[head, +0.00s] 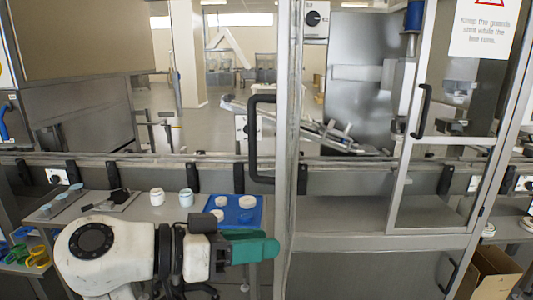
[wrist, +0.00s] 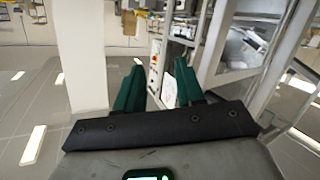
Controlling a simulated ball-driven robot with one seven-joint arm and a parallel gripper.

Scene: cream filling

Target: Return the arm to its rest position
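My arm reaches across the lower left of the head view, with a large white joint at its left end. My gripper (head: 265,249) is at the arm's right end, its green fingers pointing right. It is in front of the blue tray and the bench. In the wrist view my gripper (wrist: 159,72) shows two green fingers standing apart. Nothing is held between them. Behind the fingers are a pale pillar, floor and a metal frame.
A blue tray (head: 256,220) with white round pieces lies on the bench, beside two small jars (head: 157,196) (head: 186,197). A glazed machine guard door (head: 449,115) with a black handle stands at right. A cardboard box (head: 497,272) is on the floor at lower right.

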